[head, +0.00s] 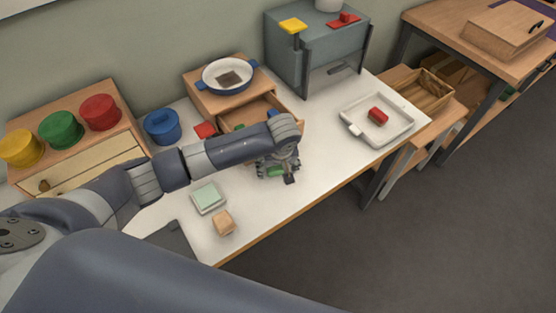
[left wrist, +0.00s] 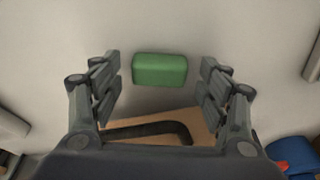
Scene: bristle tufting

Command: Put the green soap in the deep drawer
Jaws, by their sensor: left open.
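The green soap (left wrist: 159,69) is a rounded block on the white table. In the left wrist view it lies just ahead, between the lines of the two fingers and apart from both. My left gripper (left wrist: 160,88) is open and empty, pointing down at it. In the head view my left gripper (head: 278,168) hangs over the table's middle and hides most of the soap (head: 275,172). A small wooden unit (head: 212,101) behind it has a drawer (head: 276,101) pulled open; my arm partly covers it. I cannot tell its depth. My right gripper is not in view.
A blue-handled pan (head: 228,76) stands on the wooden unit. A white tray (head: 388,134) with a red block is at right. A pale green block on a dish (head: 208,197) and a tan block (head: 223,222) lie near the front edge. A cabinet (head: 98,163) stands left.

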